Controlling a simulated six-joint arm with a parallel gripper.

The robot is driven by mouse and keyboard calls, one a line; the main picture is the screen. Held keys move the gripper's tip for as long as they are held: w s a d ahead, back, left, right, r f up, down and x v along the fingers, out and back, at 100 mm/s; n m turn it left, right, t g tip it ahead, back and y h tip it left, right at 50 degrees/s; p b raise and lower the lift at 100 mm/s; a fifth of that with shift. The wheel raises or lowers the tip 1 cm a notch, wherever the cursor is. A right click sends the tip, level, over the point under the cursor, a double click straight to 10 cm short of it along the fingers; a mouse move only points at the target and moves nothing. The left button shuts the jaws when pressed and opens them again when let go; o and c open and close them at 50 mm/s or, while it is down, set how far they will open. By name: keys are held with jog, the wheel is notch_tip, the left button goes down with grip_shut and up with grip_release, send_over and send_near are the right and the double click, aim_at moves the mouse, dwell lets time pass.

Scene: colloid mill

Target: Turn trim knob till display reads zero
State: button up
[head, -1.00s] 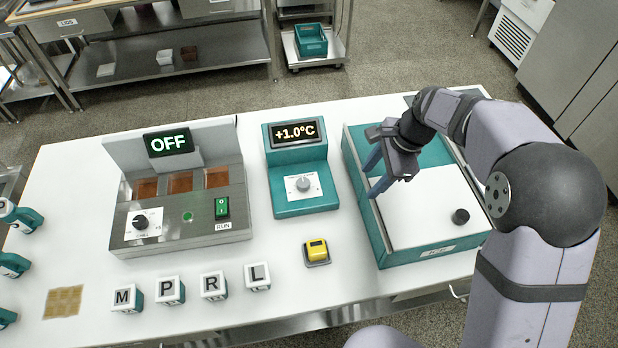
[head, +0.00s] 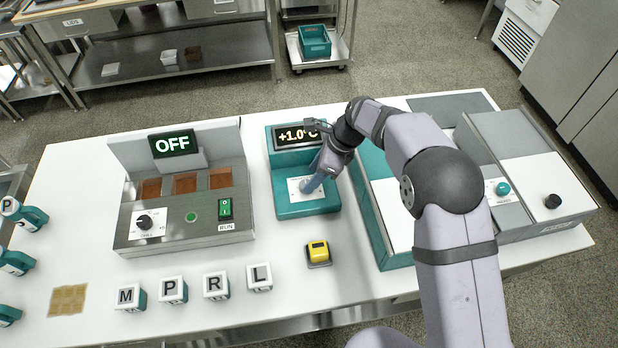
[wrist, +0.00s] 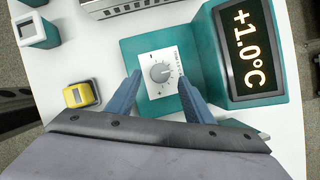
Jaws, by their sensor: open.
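The trim knob is a small grey round knob (wrist: 160,72) on a white plate of the teal unit (head: 290,209). I cannot tell whether the fingertips touch the knob. In the head view my gripper (head: 308,185) hides most of the knob.
Left stands a steel machine (head: 180,235) with an OFF display. A yellow block (head: 318,252) sits in front of the teal unit. Lettered cubes (head: 216,286) line the front. A teal-sided box (head: 378,225) and a grey unit (head: 515,150) stand to the right.

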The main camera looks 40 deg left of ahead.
jog(key=shift+p+x, duration=0.4)
jog(key=shift+x, duration=1.35)
jog(key=c, duration=1)
jog(key=n, duration=0.1)
jog(key=n+g+b, duration=0.1)
jog(key=n, duration=0.1)
jog(key=shift+w+a+f, duration=0.1)
jog(key=shift+w+f, duration=0.05)
jog(key=shift+w+a+n+g+h+b, duration=0.1)
jog(key=shift+n+g+h+b, duration=0.5)
jog(key=shift+n, duration=1.2)
jog(key=shift+n+h, duration=0.3)
jog(key=shift+n, duration=0.1)
